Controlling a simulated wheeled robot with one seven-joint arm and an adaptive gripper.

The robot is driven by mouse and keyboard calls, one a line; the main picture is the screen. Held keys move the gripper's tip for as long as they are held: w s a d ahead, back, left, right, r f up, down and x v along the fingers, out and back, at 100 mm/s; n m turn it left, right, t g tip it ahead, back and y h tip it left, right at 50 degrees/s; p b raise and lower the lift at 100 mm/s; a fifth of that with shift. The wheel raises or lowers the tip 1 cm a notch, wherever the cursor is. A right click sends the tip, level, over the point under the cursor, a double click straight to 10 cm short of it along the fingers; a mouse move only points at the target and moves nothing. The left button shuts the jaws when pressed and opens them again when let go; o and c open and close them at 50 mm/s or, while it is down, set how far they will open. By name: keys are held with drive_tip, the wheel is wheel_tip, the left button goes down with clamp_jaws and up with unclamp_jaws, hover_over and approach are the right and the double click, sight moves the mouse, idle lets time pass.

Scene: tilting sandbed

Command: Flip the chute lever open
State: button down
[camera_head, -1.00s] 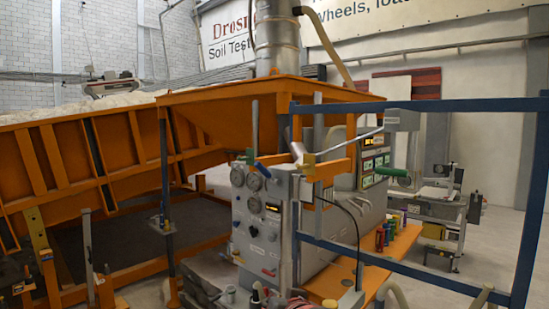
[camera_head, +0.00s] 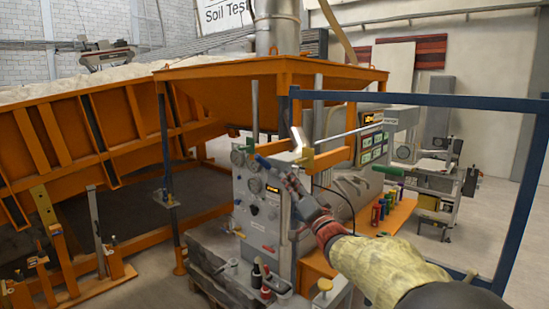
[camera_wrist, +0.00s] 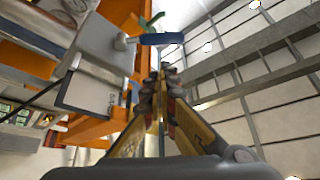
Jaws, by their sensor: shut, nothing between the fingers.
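A lever with a blue grip (camera_head: 263,162) sits at the top of the grey control cabinet (camera_head: 257,215), below the orange hopper (camera_head: 225,100). In the wrist view the blue grip (camera_wrist: 162,38) lies crosswise just beyond my fingertips, on a grey stub. No label shows that this is the chute lever. My gripper (camera_head: 290,180) reaches in from the lower right, its tips close to the right of the blue grip. In the wrist view my gripper (camera_wrist: 160,78) has its fingers together, with nothing between them. I cannot tell whether they touch the grip.
Colored bottles (camera_head: 378,212) stand on an orange shelf. Open floor lies at the right.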

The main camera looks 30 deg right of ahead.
sight(266, 164)
drive_tip(key=p+x, duration=0.2)
drive_tip(key=x, duration=0.8)
drive_tip(key=shift+a, duration=0.1)
idle(0.3)
drive_tip(key=shift+a+f+n+b, duration=0.1)
drive_tip(key=shift+f+n+b, duration=0.05)
drive_tip(key=shift+n+b, duration=0.3)
